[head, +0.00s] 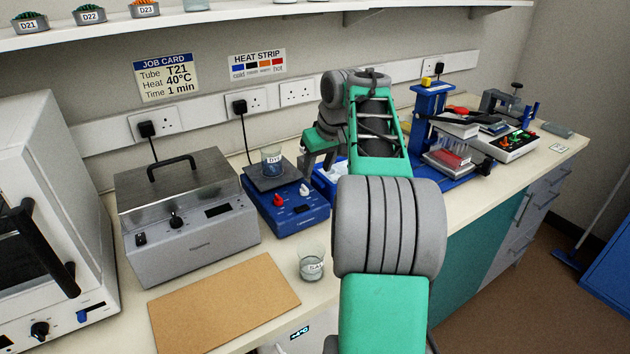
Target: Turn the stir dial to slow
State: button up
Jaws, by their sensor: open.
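A blue hotplate stirrer (300,220) stands on the bench with a dark top plate. Its front carries a red dial (278,200) on the left and a white dial (304,190) on the right. The markings are too small to read, so I cannot tell which is the stir dial or where it points. A labelled beaker (271,160) with blue liquid sits on the plate. My gripper (317,167) is open and empty, just above and right of the white dial, apart from it. My arm partly hides the gripper's far side.
A grey lidded bath (185,222) stands left of the stirrer. A brown board (222,305) and a second beaker (312,263) lie in front. A blue box (326,182) is close on the stirrer's right. A blue stand (430,105) is farther right.

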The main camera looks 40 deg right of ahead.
aim_at(304, 187)
jog(key=w+f, duration=0.1)
jog(key=f, duration=0.1)
jog(key=w+a+f, duration=0.1)
jog(key=f, duration=0.1)
jog(key=w+a+f, duration=0.1)
jog(key=f, duration=0.1)
jog(key=shift+w+f+b, duration=0.1)
jog(key=shift+w+b, duration=0.05)
jog(key=shift+b, duration=0.2)
jog(key=shift+w+d+f, duration=0.1)
jog(key=shift+d+f, duration=0.05)
jog(key=shift+f, duration=0.2)
jog(key=shift+c, duration=0.2)
grip_shut()
